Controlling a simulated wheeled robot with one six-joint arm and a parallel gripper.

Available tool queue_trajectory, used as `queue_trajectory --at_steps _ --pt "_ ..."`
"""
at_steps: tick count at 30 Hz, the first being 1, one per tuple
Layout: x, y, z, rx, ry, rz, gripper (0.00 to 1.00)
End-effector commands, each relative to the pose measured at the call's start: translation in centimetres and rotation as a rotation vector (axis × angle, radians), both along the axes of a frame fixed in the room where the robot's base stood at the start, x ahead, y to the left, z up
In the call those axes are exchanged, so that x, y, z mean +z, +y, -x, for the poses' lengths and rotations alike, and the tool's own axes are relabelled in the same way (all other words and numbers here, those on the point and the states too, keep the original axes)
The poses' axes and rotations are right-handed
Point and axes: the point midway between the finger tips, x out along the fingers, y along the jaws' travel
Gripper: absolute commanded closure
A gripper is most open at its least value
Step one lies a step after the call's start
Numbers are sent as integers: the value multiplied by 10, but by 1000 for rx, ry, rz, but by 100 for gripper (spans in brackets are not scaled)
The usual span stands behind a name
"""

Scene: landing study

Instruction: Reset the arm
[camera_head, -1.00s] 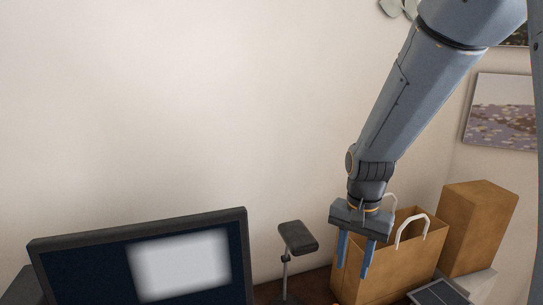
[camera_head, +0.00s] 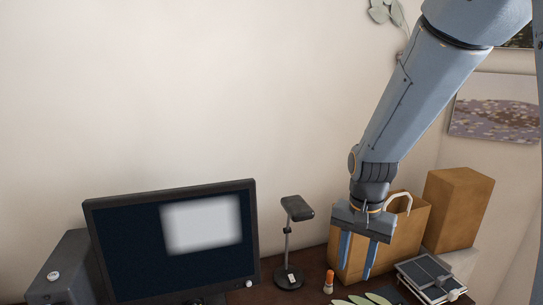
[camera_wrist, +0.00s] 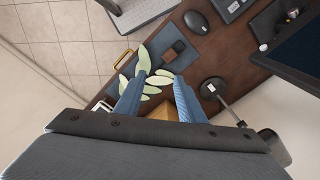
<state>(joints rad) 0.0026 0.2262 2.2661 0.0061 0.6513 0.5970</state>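My gripper (camera_head: 358,254) hangs from my arm with its two blue fingers pointing down, in front of the paper bag (camera_head: 408,236) in the head view. The fingers are apart and nothing shows between them. In the wrist view my gripper (camera_wrist: 155,88) also has its fingers spread, above the desk. Pale green leaves (camera_wrist: 142,66) show beyond the fingertips, and the bag is mostly hidden behind the gripper.
A monitor (camera_head: 130,250), a desk lamp (camera_head: 288,240) and an orange-capped bottle (camera_head: 328,282) stand on the desk (camera_head: 262,294). A cardboard box (camera_head: 458,208) stands behind the bag. A dark mat (camera_wrist: 185,72) and a mouse (camera_wrist: 197,22) lie on the desk. The wall area at left is clear.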

Motion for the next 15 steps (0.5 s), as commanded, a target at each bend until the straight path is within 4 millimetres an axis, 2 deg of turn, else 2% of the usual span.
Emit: queue_trajectory --at_steps 11,15 --pt "-32 -2 16 155 -21 4 64" --pt "-50 -2 26 255 -34 6 64"
